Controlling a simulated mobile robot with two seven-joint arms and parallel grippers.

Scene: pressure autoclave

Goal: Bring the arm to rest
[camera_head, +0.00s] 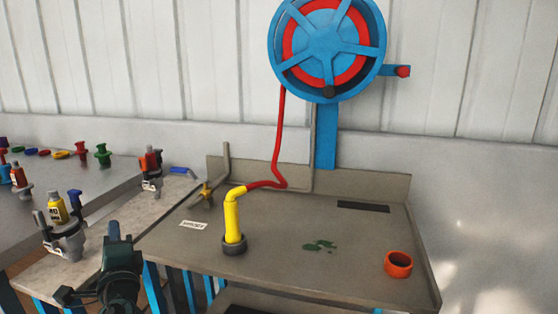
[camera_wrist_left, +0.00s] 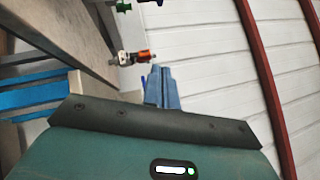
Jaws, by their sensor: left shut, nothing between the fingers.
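My left arm comes in at the lower left of the head view. Its dark green gripper (camera_head: 114,232) points up, in front of the near edge of the pale worktop and left of the grey bench. In the left wrist view the blue-grey fingers (camera_wrist_left: 162,86) are together with nothing between them. My right gripper is in neither view.
The grey bench (camera_head: 285,220) holds a yellow nozzle (camera_head: 233,215) in a dark holder, an orange ring (camera_head: 398,264) and a green puddle (camera_head: 319,246). A blue hose reel (camera_head: 328,45) hangs behind. A grey clamp-like fitting (camera_head: 66,240) stands left of my gripper.

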